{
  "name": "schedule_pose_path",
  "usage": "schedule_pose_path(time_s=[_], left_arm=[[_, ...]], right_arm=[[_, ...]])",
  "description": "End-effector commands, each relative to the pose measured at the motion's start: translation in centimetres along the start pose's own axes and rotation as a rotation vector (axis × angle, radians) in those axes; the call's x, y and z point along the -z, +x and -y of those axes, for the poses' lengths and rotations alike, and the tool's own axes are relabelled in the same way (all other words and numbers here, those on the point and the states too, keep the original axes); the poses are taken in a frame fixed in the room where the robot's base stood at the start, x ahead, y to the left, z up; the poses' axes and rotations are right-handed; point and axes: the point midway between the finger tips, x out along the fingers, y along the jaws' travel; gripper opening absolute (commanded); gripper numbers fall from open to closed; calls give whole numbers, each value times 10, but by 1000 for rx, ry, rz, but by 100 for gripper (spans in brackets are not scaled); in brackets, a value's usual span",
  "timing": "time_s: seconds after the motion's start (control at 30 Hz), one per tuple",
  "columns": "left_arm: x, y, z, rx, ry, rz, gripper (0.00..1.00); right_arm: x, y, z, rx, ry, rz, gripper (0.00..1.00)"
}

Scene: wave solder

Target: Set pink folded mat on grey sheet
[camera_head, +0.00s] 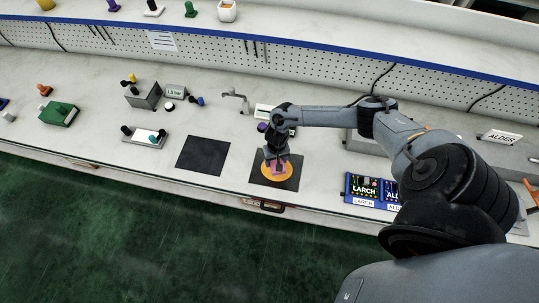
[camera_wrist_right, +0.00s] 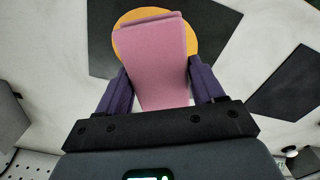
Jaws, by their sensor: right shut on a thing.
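The pink folded mat (camera_wrist_right: 152,58) is between the purple fingers of my right gripper (camera_wrist_right: 158,76), which is shut on it. In the head view the mat (camera_head: 279,163) shows only as a small pink patch at the right gripper (camera_head: 276,165). Below the mat is an orange round disc (camera_head: 272,175), over a dark grey sheet (camera_head: 291,183). A second dark grey sheet (camera_head: 203,155) lies bare to the left. Whether the mat touches the disc is not clear. My left gripper is not in view.
Blue LARCH and ALDER boxes (camera_head: 363,187) stand right of the sheet. A tray with a white item (camera_head: 144,137) is left of the bare sheet. A small tap-like fixture (camera_head: 236,97) stands behind. A pegboard (camera_head: 300,75) runs along the back.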

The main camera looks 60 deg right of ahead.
Motion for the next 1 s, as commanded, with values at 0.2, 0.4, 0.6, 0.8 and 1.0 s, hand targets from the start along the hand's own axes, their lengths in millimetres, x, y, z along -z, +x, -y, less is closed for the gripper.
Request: schedule_pose_path(time_s=[0.2,0.4,0.6,0.8,1.0], left_arm=[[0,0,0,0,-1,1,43],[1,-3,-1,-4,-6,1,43],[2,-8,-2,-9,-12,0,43],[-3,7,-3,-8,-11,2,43],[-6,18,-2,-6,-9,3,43]], right_arm=[[0,0,0,0,0,0,38],[0,-1,0,-1,0,0,38],[-1,3,0,-4,1,0,38],[-1,25,0,-3,2,-1,38],[-1,43,0,-3,1,-1,38]])
